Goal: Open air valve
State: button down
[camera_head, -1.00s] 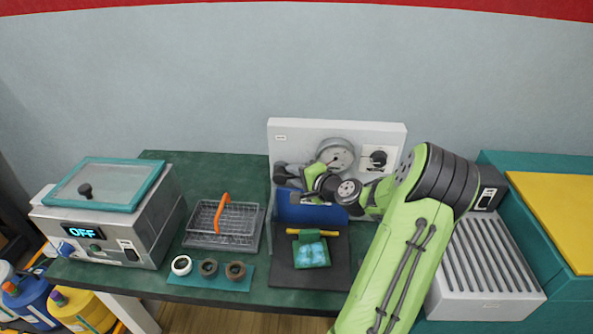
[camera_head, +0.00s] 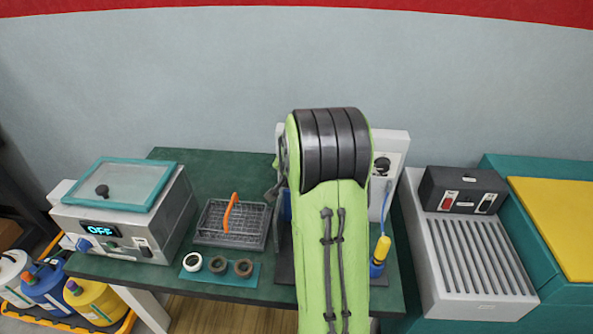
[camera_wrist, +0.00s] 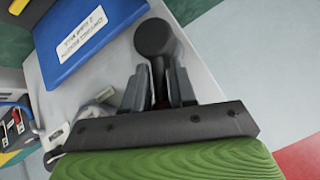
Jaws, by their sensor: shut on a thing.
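In the wrist view my gripper (camera_wrist: 160,88) is shut on a black valve handle (camera_wrist: 153,40). The handle has a thick round end and a narrower stem between the fingers. It is beside a pale panel, which I take to be the white test panel (camera_head: 396,148) in the head view. In the head view my green arm covers most of that panel, and hides my gripper and the gauge. I cannot tell from here how far the valve is turned.
A blue labelled board (camera_wrist: 85,40) is close to my gripper. A grey grated unit (camera_head: 472,262) stands right.

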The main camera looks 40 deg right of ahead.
jog(key=shift+w+a+r+n+g+h, duration=0.25)
jog(key=shift+w+n+g+h, duration=0.15)
jog(key=shift+g+h, duration=0.2)
jog(key=shift+w+a+r+n+g+h, duration=0.15)
jog(key=shift+w+a+n+g+h, duration=0.1)
jog(key=shift+w+n+g+h, duration=0.25)
jog(key=shift+s, duration=0.15)
jog(key=c, duration=1.2)
grip_release()
jog(key=shift+o, duration=0.3)
jog(key=shift+f, duration=0.1)
jog(key=shift+g, duration=0.3)
jog(key=v, duration=1.5)
jog(key=shift+a+r, duration=0.2)
jog(key=shift+r, duration=0.05)
jog(key=shift+s, duration=0.15)
